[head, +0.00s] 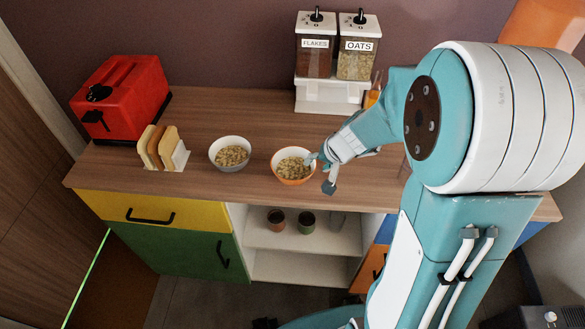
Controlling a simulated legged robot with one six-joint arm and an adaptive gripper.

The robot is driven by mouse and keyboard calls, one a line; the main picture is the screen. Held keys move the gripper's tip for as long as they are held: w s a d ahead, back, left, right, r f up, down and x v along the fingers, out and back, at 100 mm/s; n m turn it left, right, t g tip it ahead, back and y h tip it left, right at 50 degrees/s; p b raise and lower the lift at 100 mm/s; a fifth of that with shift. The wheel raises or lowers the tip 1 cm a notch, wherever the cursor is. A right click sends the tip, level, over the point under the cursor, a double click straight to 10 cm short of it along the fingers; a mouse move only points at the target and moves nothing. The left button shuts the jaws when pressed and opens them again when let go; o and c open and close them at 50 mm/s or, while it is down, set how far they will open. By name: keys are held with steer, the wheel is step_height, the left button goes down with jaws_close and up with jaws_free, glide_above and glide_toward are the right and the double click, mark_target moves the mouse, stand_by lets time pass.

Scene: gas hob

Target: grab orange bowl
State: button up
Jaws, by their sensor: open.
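The orange bowl (291,179) stands on the wooden counter, white inside with an orange outside and full of cereal. My gripper (321,172) is open at the bowl's right side, with one finger near its rim and the other lower, in front of the counter edge. I cannot tell whether a finger touches the bowl. My arm comes in from the right and hides the counter behind and to the right of the gripper.
A grey-white bowl (230,152) of cereal stands left of the orange bowl. Toast in a rack (164,149) and a red toaster (122,97) are further left. A dispenser (336,62) stands behind. The counter's front strip (200,188) is clear.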

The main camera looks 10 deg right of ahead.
mark_target(311, 167)
steer(key=x, duration=0.4)
steer(key=shift+w+d+f, duration=0.1)
steer(key=shift+d, duration=0.15)
steer(key=shift+w+a+f, duration=0.2)
steer(key=shift+w+f, duration=0.05)
steer(key=shift+f, duration=0.25)
jaws_close()
